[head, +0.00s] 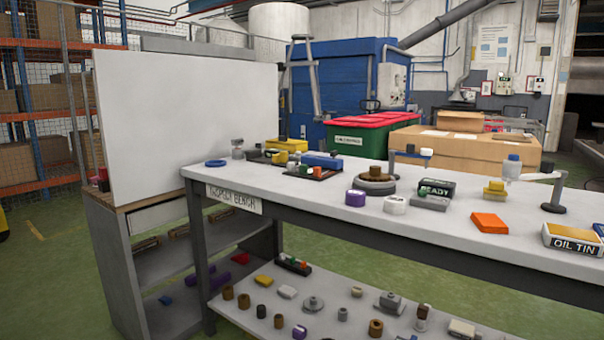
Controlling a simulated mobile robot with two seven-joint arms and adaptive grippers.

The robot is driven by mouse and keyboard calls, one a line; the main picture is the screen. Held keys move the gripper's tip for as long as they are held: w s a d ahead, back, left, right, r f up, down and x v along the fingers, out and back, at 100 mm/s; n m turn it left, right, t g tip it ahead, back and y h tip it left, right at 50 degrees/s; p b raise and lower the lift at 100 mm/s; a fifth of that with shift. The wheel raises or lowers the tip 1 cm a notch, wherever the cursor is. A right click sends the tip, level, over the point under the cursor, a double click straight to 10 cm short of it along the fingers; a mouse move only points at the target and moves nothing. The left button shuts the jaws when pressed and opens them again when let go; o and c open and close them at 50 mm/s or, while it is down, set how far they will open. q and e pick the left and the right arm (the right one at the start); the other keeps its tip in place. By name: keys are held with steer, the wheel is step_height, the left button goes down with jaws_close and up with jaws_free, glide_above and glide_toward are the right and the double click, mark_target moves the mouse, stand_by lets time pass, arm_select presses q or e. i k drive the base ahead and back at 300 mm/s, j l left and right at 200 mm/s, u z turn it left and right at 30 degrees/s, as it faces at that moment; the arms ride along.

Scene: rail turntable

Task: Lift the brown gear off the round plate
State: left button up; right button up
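The brown gear (375,172) sits on top of the dark round plate (361,185), on the white bench top near its middle. It looks upright and centred on the plate. The plate's rim shows all round its near side; the gear's underside is hidden. Neither of my grippers shows in the head view.
On the bench (300,195), a purple cylinder (355,198) and white roll (395,205) stand in front of the plate. A dark READY box (436,188) is to its right, a small tray (313,172) to its left. The bench's front left stretch is clear.

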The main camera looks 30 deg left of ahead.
mark_target(375, 175)
steer(key=i+l+u, duration=0.3)
steer(key=u, duration=0.2)
steer(key=i+l+u, duration=0.35)
steer(key=u, duration=0.15)
steer(key=l, duration=0.1)
